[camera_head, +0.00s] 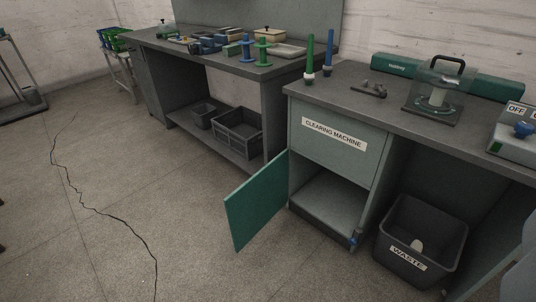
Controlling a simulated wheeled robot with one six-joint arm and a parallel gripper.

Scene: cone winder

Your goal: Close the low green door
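The low green door (256,204) stands wide open, swung out to the left of the cabinet under the panel labelled "CLEARING MACHINE" (334,133). Its hinge side meets the left edge of the cabinet opening. The compartment behind it (330,200) is open to view and looks empty. A small blue part (353,240) sits at the lower right corner of the opening. My gripper is not in view. A pale grey shape at the right edge cannot be identified for certain.
A dark waste bin (420,242) stands right of the cabinet with a pale object in it. A workbench (216,62) with spools and trays stands behind, crates (237,131) on its lower shelf. The floor left of the door is clear, with a long crack (80,207).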

